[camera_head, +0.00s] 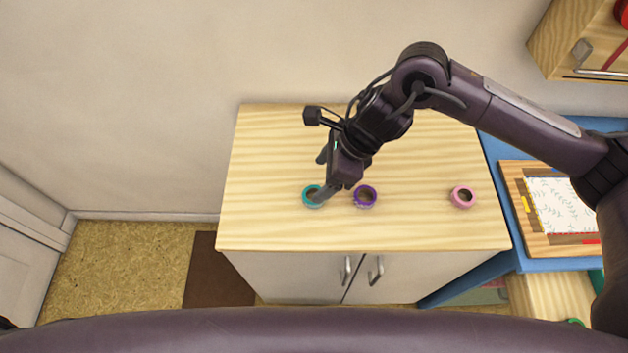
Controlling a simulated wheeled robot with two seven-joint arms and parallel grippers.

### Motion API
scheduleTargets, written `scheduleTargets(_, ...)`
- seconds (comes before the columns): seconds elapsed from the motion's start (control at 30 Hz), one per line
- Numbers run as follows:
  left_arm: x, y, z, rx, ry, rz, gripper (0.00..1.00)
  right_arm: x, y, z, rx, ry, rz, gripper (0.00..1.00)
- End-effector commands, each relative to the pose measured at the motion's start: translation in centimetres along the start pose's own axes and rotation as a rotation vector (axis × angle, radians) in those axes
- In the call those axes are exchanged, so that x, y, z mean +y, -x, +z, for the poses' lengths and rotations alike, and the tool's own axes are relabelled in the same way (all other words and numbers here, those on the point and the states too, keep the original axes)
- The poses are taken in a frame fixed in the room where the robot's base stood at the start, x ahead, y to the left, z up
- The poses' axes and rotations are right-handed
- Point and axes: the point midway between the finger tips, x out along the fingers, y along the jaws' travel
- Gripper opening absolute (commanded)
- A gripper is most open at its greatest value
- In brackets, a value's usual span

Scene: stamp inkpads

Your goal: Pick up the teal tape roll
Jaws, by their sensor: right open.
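The teal tape roll (306,200) lies on the wooden cabinet top (260,225), left of centre. My right gripper (320,178) is open over the cabinet top, pointing down and to the left. One of its fingers reaches in front of the teal roll and hides part of its right side. I cannot tell whether the finger touches the roll or is inside its ring. The other finger shows farther back. My left gripper is not in the view.
A purple tape roll (372,201) sits just right of the teal one, close to my gripper. A pink tape roll (463,204) lies farther right. A wooden tray (513,186) stands on the blue table (494,150) at the right. The cabinet top's left side is clear.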

Motion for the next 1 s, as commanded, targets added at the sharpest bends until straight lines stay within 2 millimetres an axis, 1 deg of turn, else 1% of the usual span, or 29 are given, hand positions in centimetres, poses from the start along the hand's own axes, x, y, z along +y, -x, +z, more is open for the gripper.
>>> scheduleTargets(0.03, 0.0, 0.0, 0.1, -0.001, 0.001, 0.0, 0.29, -0.3, 0.5, -0.8, 0.026, 0.029, 0.006, 0.71)
scheduleTargets(0.07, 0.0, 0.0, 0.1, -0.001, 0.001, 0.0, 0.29, -0.4, 0.6, -1.1, 0.038, 0.044, 0.011, 0.71)
scheduleTargets(0.17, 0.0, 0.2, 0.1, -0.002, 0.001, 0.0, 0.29, -0.4, 0.4, -1.7, 0.057, 0.068, 0.025, 0.71)
scheduleTargets(0.37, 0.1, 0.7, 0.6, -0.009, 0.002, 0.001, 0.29, -0.2, -1.8, -1.8, 0.057, 0.07, 0.027, 0.71)
scheduleTargets(0.47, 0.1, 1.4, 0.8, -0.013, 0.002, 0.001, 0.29, 0.1, -2.9, -1.7, 0.056, 0.069, 0.026, 0.71)
scheduleTargets(0.57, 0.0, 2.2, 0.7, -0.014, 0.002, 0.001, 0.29, 0.4, -4.4, -1.6, 0.056, 0.069, 0.027, 0.71)
scheduleTargets(0.6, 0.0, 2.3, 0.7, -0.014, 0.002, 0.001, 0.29, 0.4, -5.1, -1.7, 0.056, 0.067, 0.026, 0.71)
scheduleTargets(0.7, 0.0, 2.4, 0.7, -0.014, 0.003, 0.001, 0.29, 0.3, -6.3, -1.8, 0.055, 0.068, 0.023, 0.71)
scheduleTargets(0.8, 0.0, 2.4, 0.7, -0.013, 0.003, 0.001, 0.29, 0.3, -6.8, -1.9, 0.055, 0.068, 0.022, 0.71)
scheduleTargets(0.97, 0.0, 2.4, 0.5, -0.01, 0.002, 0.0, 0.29, 0.3, -6.9, -1.9, 0.055, 0.068, 0.021, 0.71)
scheduleTargets(1.0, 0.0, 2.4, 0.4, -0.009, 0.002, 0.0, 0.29, 0.3, -6.8, -1.9, 0.055, 0.068, 0.021, 0.7)
